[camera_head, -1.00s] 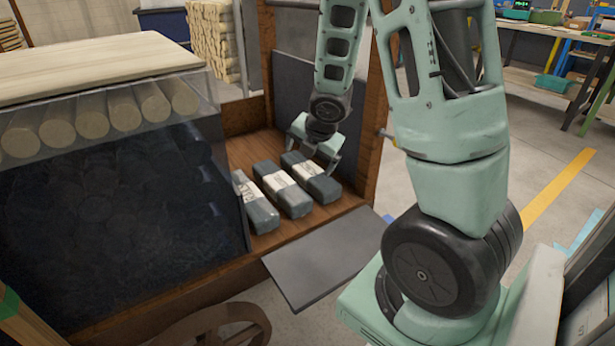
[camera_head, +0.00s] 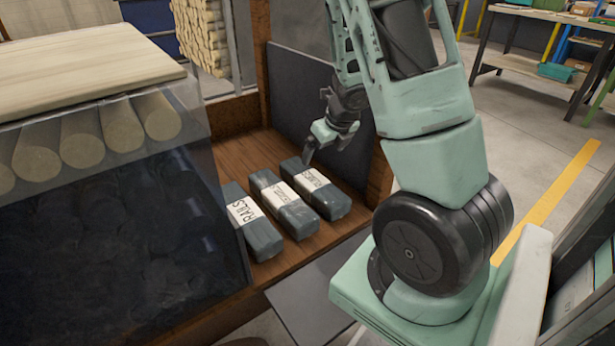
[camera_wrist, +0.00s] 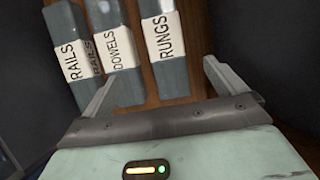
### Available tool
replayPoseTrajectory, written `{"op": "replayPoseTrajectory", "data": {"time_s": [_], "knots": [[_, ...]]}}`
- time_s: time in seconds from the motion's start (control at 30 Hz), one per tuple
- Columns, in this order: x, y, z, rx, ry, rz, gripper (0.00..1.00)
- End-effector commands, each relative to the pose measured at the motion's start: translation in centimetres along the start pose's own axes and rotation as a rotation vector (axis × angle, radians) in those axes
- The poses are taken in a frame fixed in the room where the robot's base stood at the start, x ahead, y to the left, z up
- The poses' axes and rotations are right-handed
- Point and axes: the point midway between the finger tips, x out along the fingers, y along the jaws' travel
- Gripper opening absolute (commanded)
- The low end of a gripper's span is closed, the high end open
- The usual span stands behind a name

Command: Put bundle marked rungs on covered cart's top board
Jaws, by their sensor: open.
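Three grey wrapped bundles with white labels lie side by side on the cart's low wooden shelf. In the wrist view their labels read RAILS (camera_wrist: 66,55), DOWELS (camera_wrist: 115,50) and RUNGS (camera_wrist: 164,45), left to right. In the head view the rungs bundle (camera_head: 328,201) is rightmost, beside the dowels bundle (camera_head: 290,217) and rails bundle (camera_head: 262,238). My gripper (camera_head: 325,150) is open and empty above the far end of the rungs bundle. In the wrist view its fingers (camera_wrist: 160,90) stand apart, with rungs ahead between them. The cart's pale top board (camera_head: 90,62) is at left, bare.
A clear cover (camera_head: 190,110) below the board encloses several round wood pieces. A dark upright panel (camera_head: 300,95) and wooden post stand close behind and right of the bundles. A grey flap (camera_head: 305,295) sticks out in front of the shelf. A workbench (camera_head: 540,40) is far right.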

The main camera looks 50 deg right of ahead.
Motion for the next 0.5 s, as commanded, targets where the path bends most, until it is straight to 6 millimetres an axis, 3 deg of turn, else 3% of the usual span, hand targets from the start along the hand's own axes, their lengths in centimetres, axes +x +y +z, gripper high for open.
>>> {"op": "replayPoseTrajectory", "data": {"time_s": [0.17,0.5], "knots": [[1.6,0.0,-0.3,-0.004,0.004,0.000,0.96],[8.7,-0.1,-0.4,-0.005,0.004,0.000,0.96]]}}
